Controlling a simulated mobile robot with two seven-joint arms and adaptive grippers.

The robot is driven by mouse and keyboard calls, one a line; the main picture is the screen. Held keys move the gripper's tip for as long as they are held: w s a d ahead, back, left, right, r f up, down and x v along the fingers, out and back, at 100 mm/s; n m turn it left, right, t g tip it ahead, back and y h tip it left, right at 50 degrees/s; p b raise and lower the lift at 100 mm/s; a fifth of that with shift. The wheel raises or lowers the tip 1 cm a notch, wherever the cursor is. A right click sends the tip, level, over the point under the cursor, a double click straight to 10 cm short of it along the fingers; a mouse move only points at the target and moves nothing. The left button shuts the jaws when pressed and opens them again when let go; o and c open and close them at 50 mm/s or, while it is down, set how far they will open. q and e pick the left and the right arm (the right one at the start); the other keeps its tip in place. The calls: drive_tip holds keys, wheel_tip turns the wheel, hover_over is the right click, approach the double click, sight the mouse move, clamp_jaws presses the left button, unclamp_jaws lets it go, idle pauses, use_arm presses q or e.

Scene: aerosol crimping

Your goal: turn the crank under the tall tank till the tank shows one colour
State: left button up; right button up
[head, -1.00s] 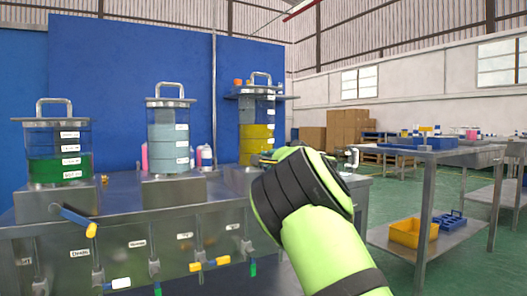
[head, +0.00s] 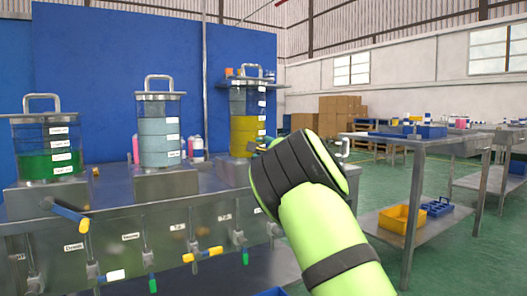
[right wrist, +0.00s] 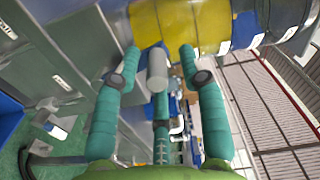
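The right-hand tank (head: 247,125) shows yellow in its lower part and grey-blue above, so two colours. Its yellow part (right wrist: 190,25) lies across the top of the right wrist view. A grey cylinder (right wrist: 157,72), apparently the crank's handle, sits between the fingers of my right gripper (right wrist: 160,52). The teal fingers are apart, with a gap on each side of the cylinder. My left gripper is in neither view.
A tank with green below blue (head: 48,150) and a pale blue tank (head: 160,130) stand to the left. A blue lever with a yellow end (head: 68,215) juts from the metal bench (head: 115,190). A side table (head: 385,138) with a yellow bin (head: 400,218) stands right.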

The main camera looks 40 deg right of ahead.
drive_tip(key=shift+w+a, duration=0.1)
drive_tip(key=shift+w, duration=0.05)
drive_tip(key=v, duration=1.2)
drive_tip(key=shift+f, duration=0.1)
idle(0.5)
